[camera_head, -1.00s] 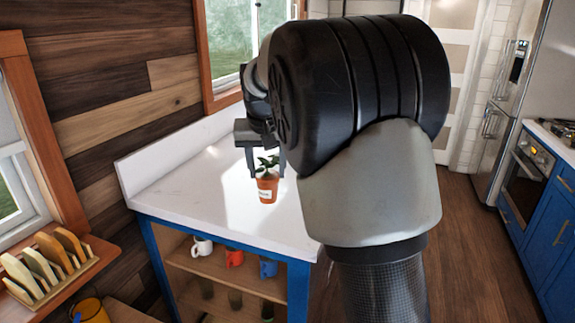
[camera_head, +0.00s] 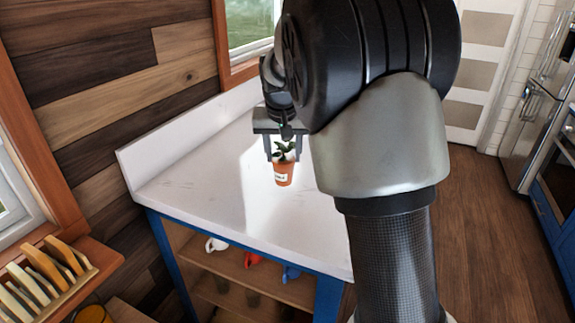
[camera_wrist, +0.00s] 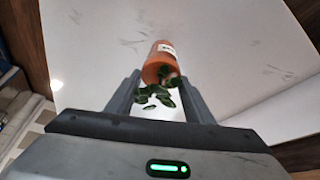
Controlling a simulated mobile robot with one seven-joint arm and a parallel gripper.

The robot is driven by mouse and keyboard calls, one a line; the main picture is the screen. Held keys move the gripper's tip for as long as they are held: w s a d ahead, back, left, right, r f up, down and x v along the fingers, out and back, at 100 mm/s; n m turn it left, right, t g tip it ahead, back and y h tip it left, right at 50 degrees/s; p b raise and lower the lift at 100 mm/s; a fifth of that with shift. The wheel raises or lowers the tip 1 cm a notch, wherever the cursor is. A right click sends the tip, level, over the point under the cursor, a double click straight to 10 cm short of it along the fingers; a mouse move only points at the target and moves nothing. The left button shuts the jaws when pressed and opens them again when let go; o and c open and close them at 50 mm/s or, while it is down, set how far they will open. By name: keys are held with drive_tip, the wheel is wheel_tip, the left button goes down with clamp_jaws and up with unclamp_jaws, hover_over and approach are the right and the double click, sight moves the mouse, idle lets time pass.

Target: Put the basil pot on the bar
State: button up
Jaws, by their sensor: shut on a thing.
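The basil pot (camera_head: 283,174) is a small terracotta pot with a white label and green leaves. It also shows in the wrist view (camera_wrist: 157,64), between the fingers. My gripper (camera_head: 284,156) comes from above and is shut on the pot; in the wrist view its two grey fingers (camera_wrist: 158,88) stand either side of it. The pot is upright over the bar (camera_head: 200,190), a white top on a blue frame. I cannot tell whether its base touches the top. My arm hides the right part of the bar.
Several mugs stand on the shelf under the bar top, a white one (camera_head: 215,244) among them. A raised white edge (camera_head: 190,130) runs along the bar's wall side. A rack of boards (camera_head: 45,275) is at lower left. The bar top around the pot is clear.

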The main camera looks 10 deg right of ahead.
sight(283, 165)
drive_tip(key=shift+f, duration=1.95)
drive_tip(key=shift+f, duration=0.15)
drive_tip(key=o, duration=1.2)
